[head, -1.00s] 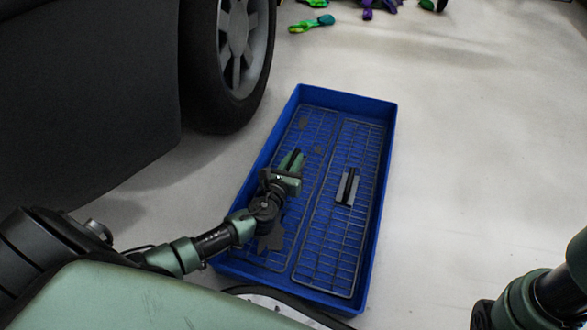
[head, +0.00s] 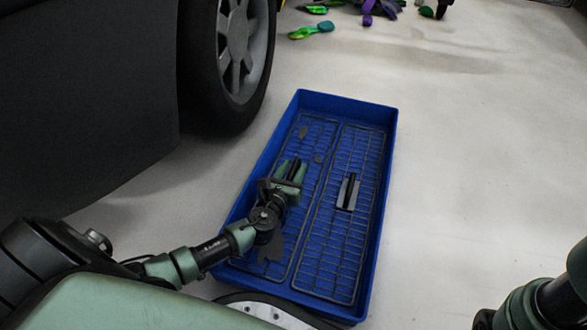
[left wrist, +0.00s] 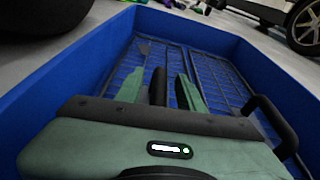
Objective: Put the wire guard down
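Two wire guards lie side by side in a blue tray (head: 387,215) on the floor. The left wire guard (head: 318,180) is partly hidden by my left gripper (head: 291,170) and forearm. The right wire guard (head: 335,250) has a black bar on a grey plate (head: 348,191) at its middle. My left gripper is low over the left guard. In the left wrist view its fingers (left wrist: 159,90) stand apart, with a black upright bar (left wrist: 158,86) between them and gaps on both sides. Of my right arm only links show; its gripper is out of view.
A car wheel (head: 238,50) and dark car body (head: 90,90) stand left of the tray. Grey flat scraps (head: 271,246) lie in the tray. Coloured objects (head: 311,30) lie on the floor behind. The floor right of the tray is clear.

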